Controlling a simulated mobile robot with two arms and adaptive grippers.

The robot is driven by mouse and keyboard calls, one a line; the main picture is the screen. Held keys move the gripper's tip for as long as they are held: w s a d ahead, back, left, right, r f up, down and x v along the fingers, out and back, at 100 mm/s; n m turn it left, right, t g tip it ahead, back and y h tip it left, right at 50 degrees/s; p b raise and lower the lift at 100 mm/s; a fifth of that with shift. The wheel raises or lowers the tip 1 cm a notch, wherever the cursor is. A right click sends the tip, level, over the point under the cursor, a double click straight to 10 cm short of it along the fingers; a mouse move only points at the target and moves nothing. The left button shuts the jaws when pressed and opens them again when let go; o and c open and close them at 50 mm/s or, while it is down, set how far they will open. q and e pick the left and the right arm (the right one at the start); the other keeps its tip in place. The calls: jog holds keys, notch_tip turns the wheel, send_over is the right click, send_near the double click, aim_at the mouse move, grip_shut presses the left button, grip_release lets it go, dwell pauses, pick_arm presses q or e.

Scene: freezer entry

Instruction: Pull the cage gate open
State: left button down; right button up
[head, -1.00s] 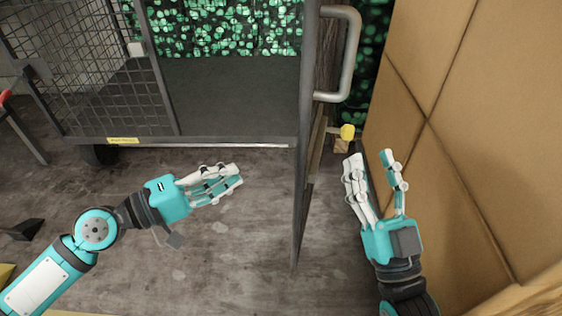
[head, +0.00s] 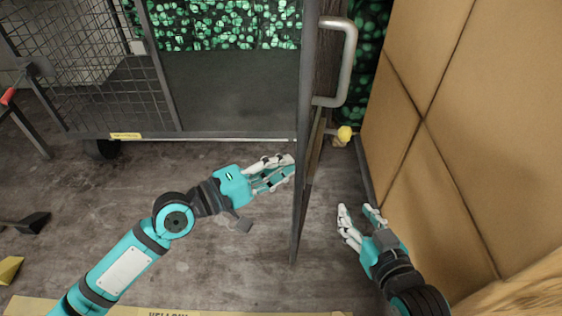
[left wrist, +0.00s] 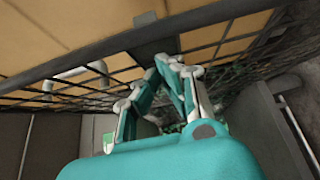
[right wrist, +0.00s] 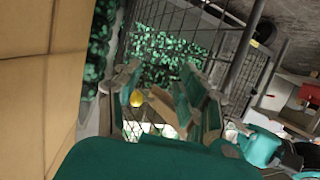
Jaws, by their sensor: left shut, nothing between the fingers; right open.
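The cage gate (head: 302,180) is a dark-framed panel seen almost edge-on, standing out from the cage towards me. A grey tubular handle (head: 348,60) shows at its upper right in the head view. The gate's mesh (left wrist: 225,40) crosses the left wrist view. My left gripper (head: 290,168) is shut and empty on the left side of the gate, fingertips very close to it; I cannot tell whether they touch. It also shows in the left wrist view (left wrist: 173,68). My right gripper (head: 357,209) is open and empty, right of the gate and apart from it.
The cage's mesh side (head: 85,80) and dark deck (head: 230,95) are at the upper left, with green material (head: 225,25) behind. Stacked tan boxes (head: 450,130) close off the right. A yellow knob (head: 345,133) is beside the gate.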

pick_arm(q)
jog(key=shift+d, duration=0.1)
pick_arm(e)
jog(key=shift+s, duration=0.1)
jog(key=s+d+f+g+h+p, duration=0.1)
jog(key=s+d+f+g+p, duration=0.2)
jog(key=s+f+g, duration=0.3)
jog(key=s+d+f+g+h+p, duration=0.2)
jog(key=s+f+g+p, duration=0.15)
jog(key=s, duration=0.45)
pick_arm(q)
jog(key=s+d+p, duration=0.1)
jog(key=s+d, duration=0.1)
jog(key=d, duration=1.2)
jog(key=shift+s+p, duration=0.25)
jog(key=shift+p, duration=0.1)
pick_arm(e)
notch_tip(320, 180, down, 6)
jog(key=g, duration=0.1)
jog(key=shift+w+f+m, duration=0.25)
jog(key=shift+w+m, duration=0.05)
jog(key=shift+w, duration=0.15)
jog(key=shift+g, duration=0.25)
